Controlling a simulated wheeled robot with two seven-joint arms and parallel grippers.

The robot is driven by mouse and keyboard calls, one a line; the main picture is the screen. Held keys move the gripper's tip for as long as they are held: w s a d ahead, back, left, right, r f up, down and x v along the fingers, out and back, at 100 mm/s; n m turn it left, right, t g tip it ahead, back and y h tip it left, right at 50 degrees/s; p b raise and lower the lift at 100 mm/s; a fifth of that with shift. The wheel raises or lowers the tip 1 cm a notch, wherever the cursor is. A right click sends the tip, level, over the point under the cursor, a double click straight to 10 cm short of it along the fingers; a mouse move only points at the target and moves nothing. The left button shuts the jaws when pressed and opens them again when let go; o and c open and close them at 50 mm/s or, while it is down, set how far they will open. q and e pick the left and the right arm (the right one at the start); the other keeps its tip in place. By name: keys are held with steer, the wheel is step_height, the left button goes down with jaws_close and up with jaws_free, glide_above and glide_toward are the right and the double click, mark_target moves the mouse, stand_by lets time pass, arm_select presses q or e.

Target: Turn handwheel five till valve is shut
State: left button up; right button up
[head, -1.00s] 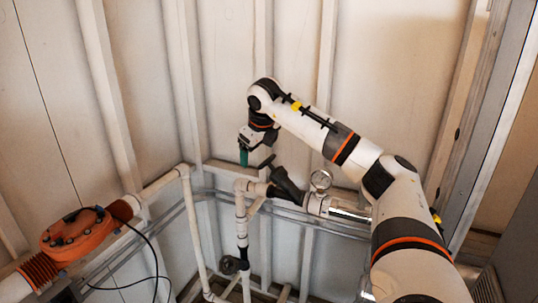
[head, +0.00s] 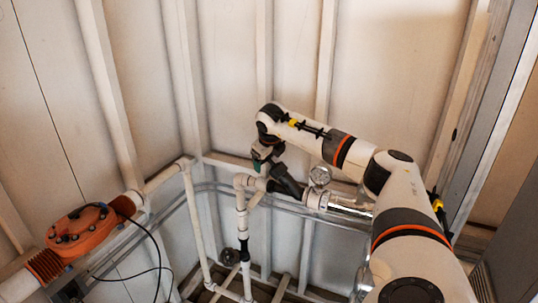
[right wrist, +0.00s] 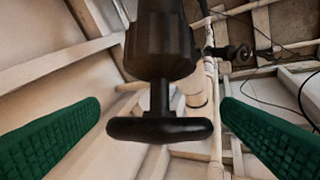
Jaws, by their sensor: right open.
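A black valve (head: 286,182) sits on the white pipework in the head view, angled up to the left. In the right wrist view its body (right wrist: 160,40) ends in a stem and a black bar-like handwheel (right wrist: 160,130), seen edge-on. No number is readable on it. My right gripper (head: 258,167) is at the valve's upper end in the head view, covering the handwheel there. Its green fingers are open, one on each side of the handwheel in the right wrist view, with clear gaps. My left gripper is not in view.
A round pressure gauge (head: 320,176) stands close to the right of the valve. A second dark valve (head: 229,257) sits lower on the pipes. An orange flanged unit (head: 80,230) with a black cable is at left. Ribbed walls stand close behind.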

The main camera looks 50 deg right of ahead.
steer(key=c, duration=0.9)
steer(key=shift+w+a+f+m+h+b, duration=0.1)
steer(key=shift+f+m+h+b, duration=0.1)
steer(key=shift+m+h+b, duration=0.35)
steer(key=shift+a+f+m+h+b, duration=0.15)
steer(key=shift+m+h+b, duration=0.1)
steer(key=shift+h+b, duration=0.55)
steer(key=m+g+h+b, duration=0.1)
steer(key=m+h+b, duration=0.1)
steer(key=m+g+h+b, duration=0.2)
steer(key=b, duration=0.1)
steer(key=m+g+h+b, duration=0.2)
steer(key=m+h+b, duration=0.1)
steer(key=shift+w+a+f, duration=0.25)
steer(key=shift+w+a, duration=0.05)
steer(key=shift+w, duration=0.1)
steer(key=m+g+h+b, duration=0.2)
steer(key=m+g, duration=0.1)
steer(key=shift+w+f, duration=0.2)
steer(key=shift+f, duration=0.1)
steer(key=shift+w+m+g+b, duration=0.15)
steer(key=shift+m+g+b, duration=1.85)
steer(key=shift+m+g, duration=0.3)
